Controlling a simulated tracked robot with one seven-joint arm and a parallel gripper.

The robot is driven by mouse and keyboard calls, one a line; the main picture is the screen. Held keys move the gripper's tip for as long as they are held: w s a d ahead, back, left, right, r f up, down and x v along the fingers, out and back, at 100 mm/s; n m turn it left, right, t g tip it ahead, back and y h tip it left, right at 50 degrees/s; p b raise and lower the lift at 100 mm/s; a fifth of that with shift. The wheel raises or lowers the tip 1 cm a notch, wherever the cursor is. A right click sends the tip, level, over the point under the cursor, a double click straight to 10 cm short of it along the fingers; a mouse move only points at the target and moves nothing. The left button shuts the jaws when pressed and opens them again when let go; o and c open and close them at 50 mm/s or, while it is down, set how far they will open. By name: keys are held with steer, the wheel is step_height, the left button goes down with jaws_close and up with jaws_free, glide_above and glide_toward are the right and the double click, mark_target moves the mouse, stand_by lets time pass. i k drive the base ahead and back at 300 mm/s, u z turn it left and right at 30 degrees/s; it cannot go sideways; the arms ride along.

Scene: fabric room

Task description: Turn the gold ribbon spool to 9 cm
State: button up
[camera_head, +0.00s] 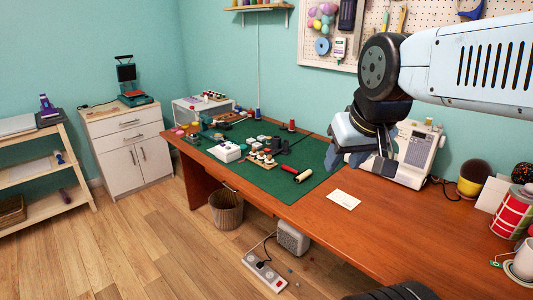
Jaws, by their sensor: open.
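I cannot tell for sure which thing is the gold ribbon spool, and no centimetre marks are readable. A small cream roll (304,175) lies on the green mat (222,173), with a red piece (289,169) at its upper left. A small wooden rack (262,160) with several little spools stands further left on the mat. My gripper (360,160) is open and empty, pointing down above the table's right part, in front of the sewing machine. It looks apart from the things on the mat.
The white sewing machine (413,158) stands behind my gripper. A white card (344,200) lies on the brown table (400,225). A yellow and black pot (471,181) and a red patterned cylinder (512,212) stand at the right. The table's front middle is clear.

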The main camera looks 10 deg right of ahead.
mark_target(269, 161)
steer(key=z, duration=0.05)
steer(key=i, duration=1)
steer(key=u, duration=0.05)
